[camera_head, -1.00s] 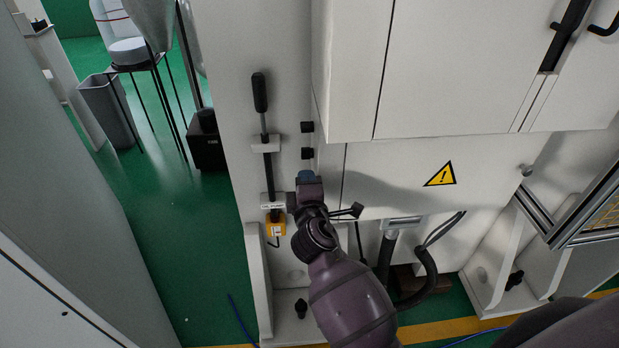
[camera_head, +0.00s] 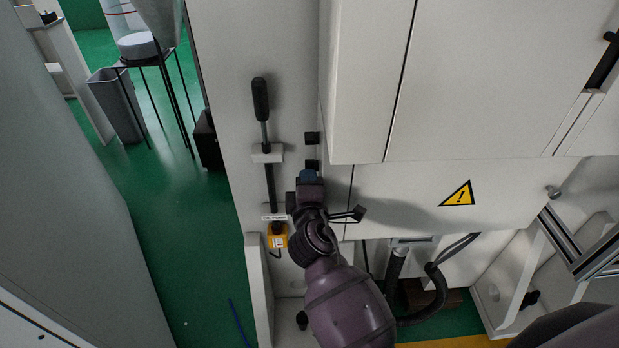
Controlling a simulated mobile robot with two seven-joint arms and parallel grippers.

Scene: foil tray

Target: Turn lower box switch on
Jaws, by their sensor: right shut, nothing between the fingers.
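A small yellow switch box (camera_head: 278,241) with a dark knob on it is fixed low on the white machine panel, below a small white label plate (camera_head: 274,218). A cable hangs under it. My right gripper (camera_head: 292,203) is just above and to the right of the yellow box, over the panel. It is shut and holds nothing. Its fingertips are dark and small, and I cannot tell whether they touch the panel. The knob's exact position is too small to read. My left gripper is not in view.
A black-handled lever (camera_head: 261,100) rises above the box. A cabinet with a yellow warning sign (camera_head: 458,194) stands at right. Green floor (camera_head: 170,250) is free at left.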

